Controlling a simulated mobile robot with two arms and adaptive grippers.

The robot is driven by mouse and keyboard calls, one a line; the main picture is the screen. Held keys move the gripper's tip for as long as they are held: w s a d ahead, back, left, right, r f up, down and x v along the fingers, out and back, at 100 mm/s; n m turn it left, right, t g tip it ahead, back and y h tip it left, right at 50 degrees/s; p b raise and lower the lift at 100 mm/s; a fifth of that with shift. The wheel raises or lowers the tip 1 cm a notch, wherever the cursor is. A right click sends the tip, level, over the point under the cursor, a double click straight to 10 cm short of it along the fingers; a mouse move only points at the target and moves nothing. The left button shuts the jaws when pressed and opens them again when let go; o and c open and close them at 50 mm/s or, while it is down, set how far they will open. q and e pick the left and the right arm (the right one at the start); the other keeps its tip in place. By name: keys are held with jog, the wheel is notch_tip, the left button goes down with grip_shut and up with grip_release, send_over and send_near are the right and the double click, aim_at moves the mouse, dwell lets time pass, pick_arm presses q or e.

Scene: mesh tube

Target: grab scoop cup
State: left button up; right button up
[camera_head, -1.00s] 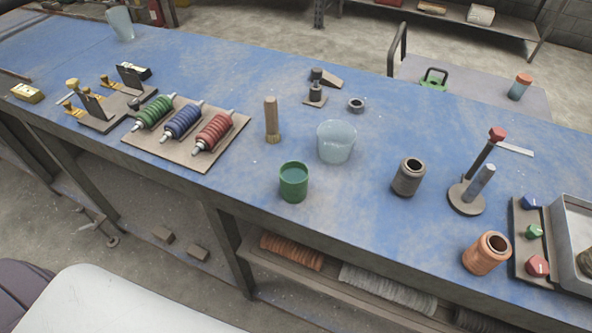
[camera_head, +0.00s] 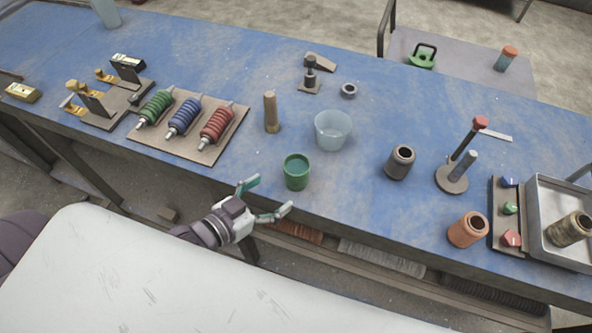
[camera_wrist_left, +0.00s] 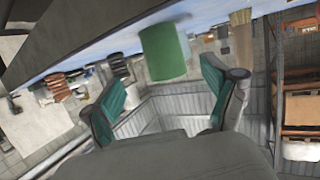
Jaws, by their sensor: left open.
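A green cup (camera_head: 296,173) stands upright near the front edge of the blue table; which vessel is the scoop cup is not marked, but this one is nearest my gripper. My left gripper (camera_head: 270,197) is open and empty just in front of the table edge, its fingers spread toward the cup and apart from it. In the left wrist view the green cup (camera_wrist_left: 164,52) shows beyond and between the two open green-padded fingers (camera_wrist_left: 160,78). A translucent pale bucket (camera_head: 332,131) stands behind the cup. My right gripper is not in view.
A wooden peg (camera_head: 271,112) stands left of the bucket. A board with coloured coils (camera_head: 188,123) lies further left. A dark jar (camera_head: 400,161), a copper jar (camera_head: 468,229) and a metal tray (camera_head: 541,237) stand to the right. The tabletop just right of the cup is clear.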

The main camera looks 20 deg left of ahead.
aim_at(288, 180)
pick_arm(q)
jog(key=x, duration=0.4)
jog(key=shift+w+d+p, duration=0.15)
jog(key=shift+w+p, duration=0.05)
jog(key=shift+p, duration=0.1)
jog(key=shift+w+f, duration=0.1)
jog(key=shift+w, duration=0.15)
jog(key=p+x, duration=0.1)
jog(key=x, duration=0.3)
jog(key=shift+w+f+p, duration=0.3)
jog(key=shift+f+p, duration=0.05)
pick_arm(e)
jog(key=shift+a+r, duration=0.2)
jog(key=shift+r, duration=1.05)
pick_arm(q)
jog(key=shift+s, duration=0.1)
jog(key=shift+c, duration=1.1)
jog(key=c, duration=1.2)
jog(key=shift+o, duration=0.2)
jog(key=shift+r, duration=0.15)
